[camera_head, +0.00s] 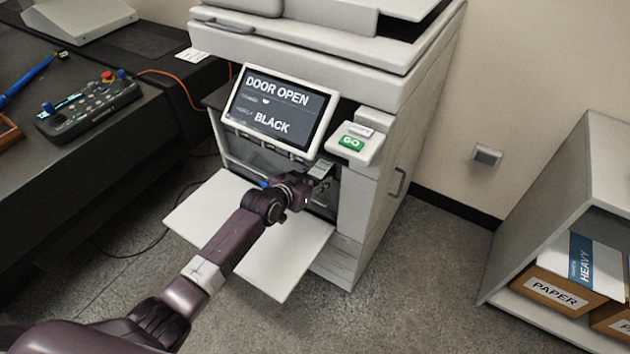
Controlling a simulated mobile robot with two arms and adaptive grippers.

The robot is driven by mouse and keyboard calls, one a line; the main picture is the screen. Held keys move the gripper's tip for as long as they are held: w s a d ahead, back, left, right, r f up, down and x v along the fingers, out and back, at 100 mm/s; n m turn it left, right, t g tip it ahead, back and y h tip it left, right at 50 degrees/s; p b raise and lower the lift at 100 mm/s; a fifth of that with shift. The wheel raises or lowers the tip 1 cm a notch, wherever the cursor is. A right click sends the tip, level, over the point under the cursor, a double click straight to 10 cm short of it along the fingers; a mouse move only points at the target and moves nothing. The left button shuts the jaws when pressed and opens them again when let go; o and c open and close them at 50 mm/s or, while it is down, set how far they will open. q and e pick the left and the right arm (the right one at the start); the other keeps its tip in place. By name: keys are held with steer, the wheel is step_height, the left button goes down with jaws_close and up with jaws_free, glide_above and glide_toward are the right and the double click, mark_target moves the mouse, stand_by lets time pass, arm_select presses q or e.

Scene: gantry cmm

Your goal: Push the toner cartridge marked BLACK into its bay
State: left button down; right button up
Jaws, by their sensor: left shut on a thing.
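The printer (385,150) stands in the middle of the head view with its front door (290,250) folded down. Its screen (278,110) reads "DOOR OPEN" and "BLACK". My left gripper (318,188) is at the open bay under the screen, shut on a cartridge (321,169) that shows a pale label. The label's words are too small to read. The cartridge sits at the right part of the opening, and its far end is hidden inside. I cannot tell how deep it is. My right gripper is not in view.
A green GO button (351,143) is on the panel right of the screen. A dark table (95,150) with a control box (88,107) is at the left. A shelf (560,190) with paper boxes (558,291) is at the right. Floor between printer and shelf is clear.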

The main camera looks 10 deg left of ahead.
arm_select(q)
steer(key=shift+w+d+r+b, duration=0.1)
steer(key=shift+w+d+b, duration=0.3)
steer(key=shift+w, duration=0.35)
steer(key=shift+w, duration=0.1)
steer(key=c, duration=1.3)
jaws_free()
steer(key=shift+o, duration=1.1)
steer(key=shift+a+f, duration=0.1)
steer(key=shift+f, duration=0.15)
steer(key=shift+r, duration=0.15)
